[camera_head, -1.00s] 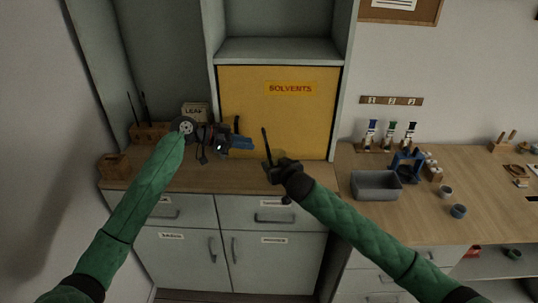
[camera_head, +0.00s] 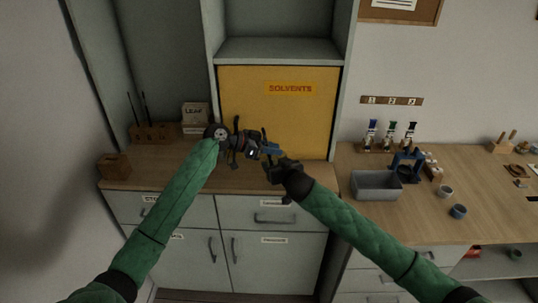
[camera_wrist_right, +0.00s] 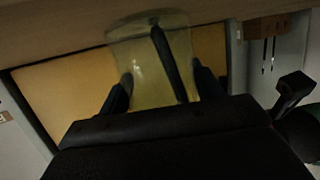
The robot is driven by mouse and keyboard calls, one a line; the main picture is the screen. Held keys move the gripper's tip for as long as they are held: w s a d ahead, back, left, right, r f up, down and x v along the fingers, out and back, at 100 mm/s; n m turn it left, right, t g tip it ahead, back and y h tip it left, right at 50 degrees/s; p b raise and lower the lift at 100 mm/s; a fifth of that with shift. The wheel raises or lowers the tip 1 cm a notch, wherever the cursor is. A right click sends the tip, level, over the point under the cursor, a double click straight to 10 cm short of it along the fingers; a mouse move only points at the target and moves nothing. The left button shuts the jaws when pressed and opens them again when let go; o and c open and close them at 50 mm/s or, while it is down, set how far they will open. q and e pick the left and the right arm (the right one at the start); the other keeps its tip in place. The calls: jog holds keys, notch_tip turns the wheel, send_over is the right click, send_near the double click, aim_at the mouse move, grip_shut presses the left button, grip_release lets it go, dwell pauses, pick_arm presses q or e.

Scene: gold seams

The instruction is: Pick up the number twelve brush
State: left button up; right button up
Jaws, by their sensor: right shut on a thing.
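A dark thin brush (camera_head: 264,133) stands up at my right gripper in the head view; its number cannot be read. In the right wrist view the dark brush shaft (camera_wrist_right: 168,60) slants through a translucent yellowish jar (camera_wrist_right: 135,62). My right gripper (camera_wrist_right: 165,85) has its fingers on both sides of the jar and is shut on it. The jar is not clear in the head view, where the right gripper (camera_head: 272,168) is held over the counter. My left gripper (camera_head: 269,148), with blue fingers, is close beside the brush. Contact and finger opening are unclear.
A wooden rack (camera_head: 152,132) with tall brushes stands at the back left beside a LEAF box (camera_head: 195,115). A yellow SOLVENTS cabinet (camera_head: 278,115) is behind my grippers. A grey bin (camera_head: 376,187) sits right.

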pick_arm(q)
grip_shut()
jog(key=shift+r, duration=0.15)
notch_tip(320, 180, up, 18)
dwell(0.5)
pick_arm(e)
jog(key=o, duration=1.2)
